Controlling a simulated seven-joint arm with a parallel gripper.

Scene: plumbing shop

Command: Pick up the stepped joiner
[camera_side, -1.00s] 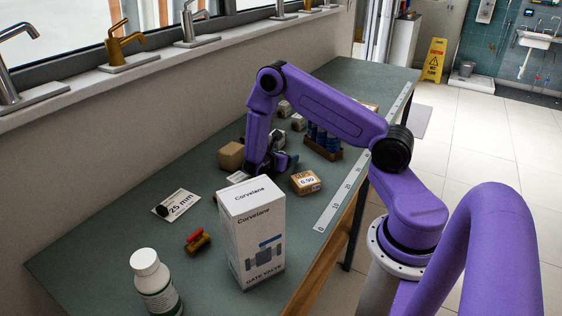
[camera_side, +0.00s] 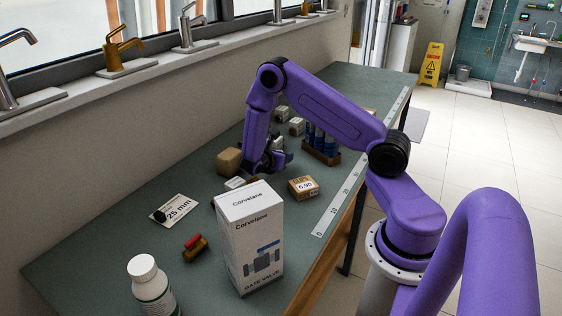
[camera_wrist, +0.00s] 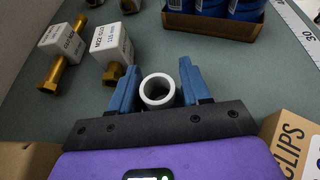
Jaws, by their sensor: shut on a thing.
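The stepped joiner (camera_wrist: 145,91) shows in the wrist view as a pale grey-white ring with an open bore, seen end-on. It sits between the two blue fingers of my gripper (camera_wrist: 158,78), which are shut on it. In the side view my gripper (camera_side: 265,166) is low over the green bench, beside a plain cardboard box. The joiner cannot be made out clearly there, and its lower part is hidden in the wrist view. I cannot tell whether it touches the bench.
A cardboard box (camera_side: 228,160) stands close left of my gripper, and a clips box (camera_side: 303,187) to its right. A tray of blue cans (camera_side: 321,152) and tagged brass fittings (camera_wrist: 110,48) lie beyond. A tall gate valve carton (camera_side: 250,240) stands in front.

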